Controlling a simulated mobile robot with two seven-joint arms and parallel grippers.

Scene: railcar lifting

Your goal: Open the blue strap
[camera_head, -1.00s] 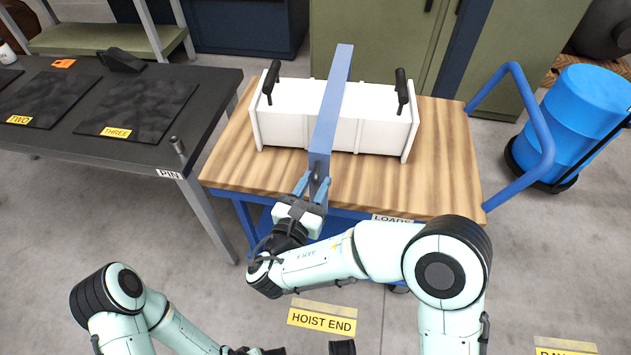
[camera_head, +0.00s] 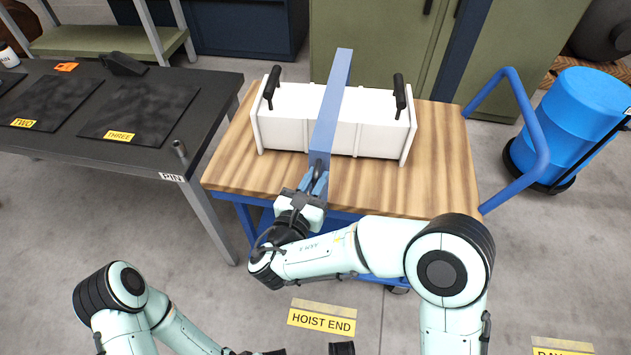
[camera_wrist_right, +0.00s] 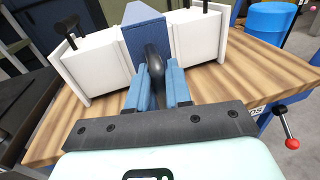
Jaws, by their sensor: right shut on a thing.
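The blue strap (camera_head: 331,100) lies over the middle of a white box (camera_head: 378,122) and hangs down its near side. It also shows in the right wrist view (camera_wrist_right: 146,32). A dark handle (camera_wrist_right: 154,66) stands at the strap's near end. My right gripper (camera_head: 316,184) is shut on this handle, with its blue fingers on either side of it in the right wrist view (camera_wrist_right: 158,85). The fingers hide the lower part of the handle.
The box has two black upright handles (camera_head: 271,86) and stands on a wooden-topped cart (camera_head: 445,160) with a blue push bar (camera_head: 535,140). A dark table (camera_head: 220,95) is on the left. A blue barrel (camera_head: 575,125) stands at the right. Cabinets are behind.

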